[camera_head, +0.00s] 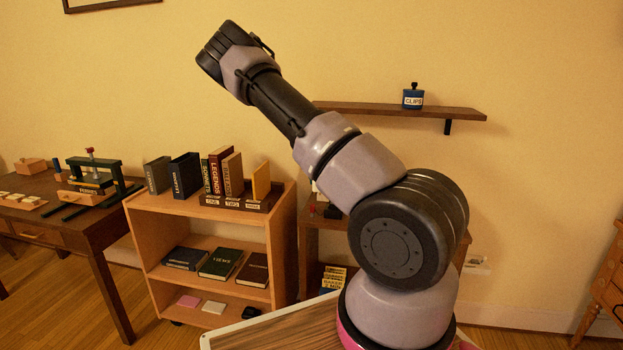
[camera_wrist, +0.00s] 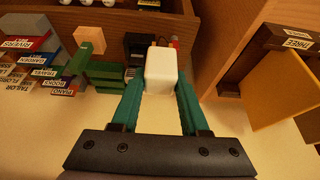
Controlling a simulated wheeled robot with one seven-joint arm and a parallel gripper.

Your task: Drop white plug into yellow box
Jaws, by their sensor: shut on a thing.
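The white plug (camera_wrist: 161,70) shows in the wrist view as a pale block with rounded edges. My gripper (camera_wrist: 160,88) is shut on it, with a teal finger against each side. The plug is held up in front of the camera, above or before the desk area. In the head view my arm reaches up and left, and the fingers and plug are hidden. I cannot make out a clear yellow box in either view. A small yellow lettered thing (camera_head: 333,278) sits low behind my arm; I cannot tell what it is.
A bookcase (camera_head: 210,235) holds books, including a yellow book (camera_head: 261,181), also in the wrist view (camera_wrist: 283,88). A desk (camera_head: 100,230) at left bears a green press-like stand (camera_head: 95,165). A wall shelf (camera_head: 450,112) carries a blue jar (camera_head: 413,98).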

